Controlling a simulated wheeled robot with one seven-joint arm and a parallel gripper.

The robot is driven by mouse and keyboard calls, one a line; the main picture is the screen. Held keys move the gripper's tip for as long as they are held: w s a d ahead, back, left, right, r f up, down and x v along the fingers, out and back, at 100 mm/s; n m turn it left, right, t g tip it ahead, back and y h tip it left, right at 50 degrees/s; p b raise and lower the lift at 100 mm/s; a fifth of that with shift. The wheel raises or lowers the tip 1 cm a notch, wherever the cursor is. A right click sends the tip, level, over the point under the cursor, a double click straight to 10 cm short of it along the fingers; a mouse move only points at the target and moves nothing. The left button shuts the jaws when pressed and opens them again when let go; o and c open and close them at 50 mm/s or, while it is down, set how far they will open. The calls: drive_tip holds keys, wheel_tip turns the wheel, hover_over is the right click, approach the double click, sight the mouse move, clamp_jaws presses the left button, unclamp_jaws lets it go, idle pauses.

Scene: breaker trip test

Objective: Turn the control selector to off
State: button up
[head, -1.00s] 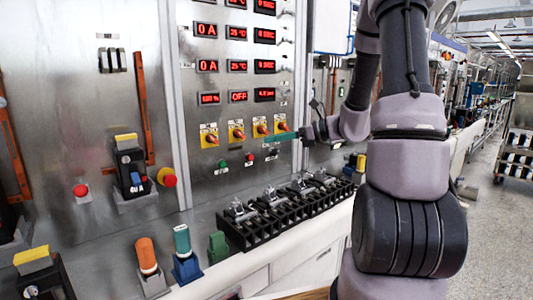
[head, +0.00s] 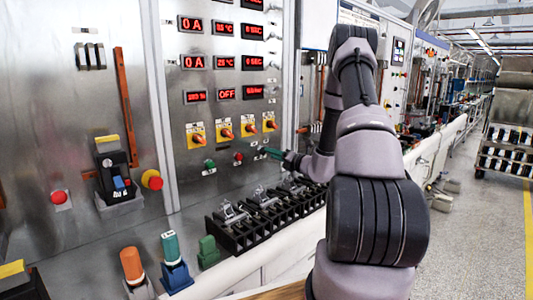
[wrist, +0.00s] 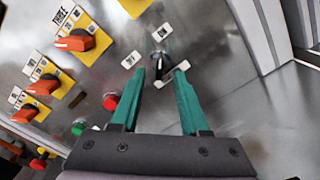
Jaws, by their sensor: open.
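The control selector looks to be the small black knob (wrist: 159,64) with white label plates around it in the wrist view. It sits on the metal panel (wrist: 215,50). My gripper (wrist: 161,76) has two green fingers, spread apart, one on each side of the knob in the picture. I cannot tell whether the fingertips touch it or stop short of the panel. In the head view my gripper (head: 272,152) is at the panel, right of the red button (head: 238,157) and below the rightmost orange selector (head: 268,124). The knob is hard to make out there.
Several orange-handled selectors on yellow plates (wrist: 76,40) are left of my gripper in the wrist view. A red button (wrist: 110,101) is close to the left finger. A black terminal row (head: 260,221) stands on the bench below. A panel edge (wrist: 260,35) rises at right.

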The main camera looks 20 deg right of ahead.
drive_tip(key=shift+x, duration=2)
clamp_jaws()
drive_tip(key=shift+n, duration=0.3)
drive_tip(key=shift+s+a+n, duration=0.1)
drive_tip(key=shift+n, duration=8.6)
